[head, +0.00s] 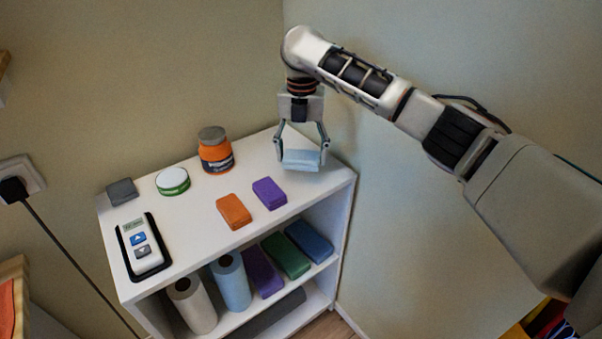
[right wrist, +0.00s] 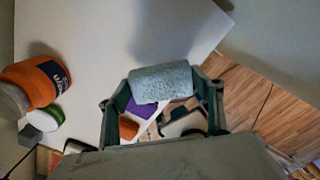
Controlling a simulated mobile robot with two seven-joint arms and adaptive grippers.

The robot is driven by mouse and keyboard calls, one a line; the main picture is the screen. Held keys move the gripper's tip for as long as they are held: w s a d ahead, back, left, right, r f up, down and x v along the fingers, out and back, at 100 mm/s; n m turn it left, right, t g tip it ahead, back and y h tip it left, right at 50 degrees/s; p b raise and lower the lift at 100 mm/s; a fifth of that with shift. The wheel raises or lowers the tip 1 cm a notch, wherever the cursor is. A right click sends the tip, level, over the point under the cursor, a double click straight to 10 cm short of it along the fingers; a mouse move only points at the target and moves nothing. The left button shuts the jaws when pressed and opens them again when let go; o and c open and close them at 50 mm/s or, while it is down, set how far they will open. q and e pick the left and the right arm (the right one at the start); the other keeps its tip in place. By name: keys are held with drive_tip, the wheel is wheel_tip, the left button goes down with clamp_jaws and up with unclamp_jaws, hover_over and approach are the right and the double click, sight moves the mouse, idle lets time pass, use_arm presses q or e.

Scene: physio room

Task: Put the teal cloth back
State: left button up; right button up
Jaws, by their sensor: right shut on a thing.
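My right gripper (head: 302,146) points down over the back right corner of the white shelf unit's top (head: 205,202). It is shut on a pale blue-teal folded cloth (head: 301,160), with a finger at each end. In the right wrist view the cloth (right wrist: 160,82) lies across between the fingers. I cannot tell whether its underside touches the shelf top. My left gripper is not in view.
On the top are an orange jar (head: 216,155), a green-white tin (head: 173,181), a grey block (head: 122,191), a handheld device (head: 142,247), an orange block (head: 234,211) and a purple block (head: 269,193). Rolls and folded cloths fill the shelf below. Walls stand close behind and right.

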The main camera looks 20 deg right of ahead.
sight(301, 181)
wheel_tip(301, 181, down, 6)
drive_tip(key=shift+r+b, duration=0.1)
drive_tip(key=shift+b, duration=0.85)
drive_tip(key=shift+r, duration=0.1)
drive_tip(key=o, duration=1.1)
drive_tip(key=shift+c, duration=0.2)
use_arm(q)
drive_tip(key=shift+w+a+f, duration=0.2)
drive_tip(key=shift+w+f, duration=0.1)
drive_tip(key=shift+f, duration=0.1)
